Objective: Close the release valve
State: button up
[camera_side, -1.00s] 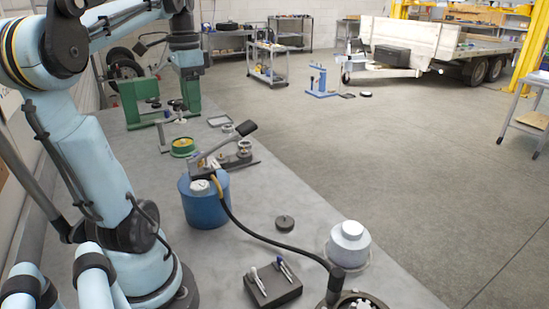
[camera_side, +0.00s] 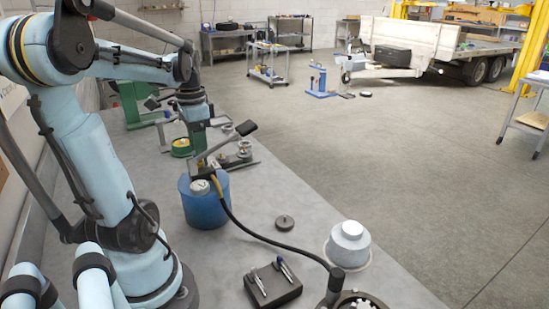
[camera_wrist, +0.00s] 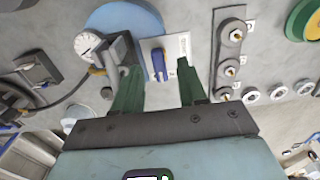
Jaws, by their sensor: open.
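The blue hand pump (camera_side: 205,207) stands upright on the grey bench in the side view, with a lever handle (camera_side: 225,145) and a hose at its top. The wrist view shows its blue round body (camera_wrist: 122,14) and a dial gauge (camera_wrist: 88,42) at upper left. A small blue lever (camera_wrist: 158,63) on a white plate (camera_wrist: 175,45) looks like the release valve. My gripper (camera_wrist: 159,65) is open and empty, its green fingers to either side of the lever in the picture. Their height above it is unclear. In the side view my gripper is behind the pump, partly hidden by its handle.
A black hose (camera_side: 265,238) runs from the pump along the bench. A dark strip with fittings (camera_wrist: 230,55) and a green-yellow round part (camera_wrist: 305,20) lie to the right.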

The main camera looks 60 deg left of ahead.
jog(key=shift+f, duration=0.55)
jog(key=shift+c, duration=0.4)
grip_shut()
